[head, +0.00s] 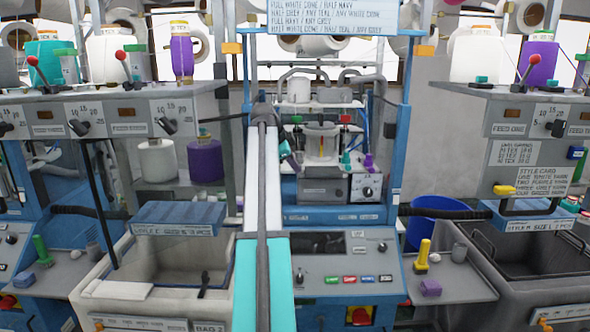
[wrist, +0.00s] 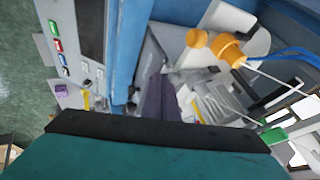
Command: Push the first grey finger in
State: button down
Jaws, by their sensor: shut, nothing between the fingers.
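The knitting head (head: 322,140) stands in the blue-framed machine in the middle of the head view. Around its round cylinder are small parts with red, teal and purple tips. I cannot pick out a grey finger for certain among them. In the wrist view my gripper (wrist: 160,88) shows as dark, closed fingers ahead of a black-edged teal body, with nothing between them. The fingers point toward grey machine parts (wrist: 208,102); I cannot tell whether they touch. In the head view my white and teal arm covers the machine's left side, and the fingertips cannot be made out.
A control panel (head: 350,278) with coloured buttons sits below the knitting head. Blue posts (head: 396,120) flank the opening. Orange guides (wrist: 228,48) and a thin pale rod stand right of the fingers in the wrist view. Open bins (head: 170,262) stand at both sides.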

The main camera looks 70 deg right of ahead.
jog(key=shift+w+d+r, duration=0.15)
jog(key=shift+d, duration=0.2)
dwell(0.3)
jog(key=a+r+b, duration=0.3)
jog(key=a+r, duration=0.4)
jog(key=a, duration=0.2)
jog(key=shift+a+r, duration=0.4)
dwell(0.4)
jog(key=shift+w, duration=0.1)
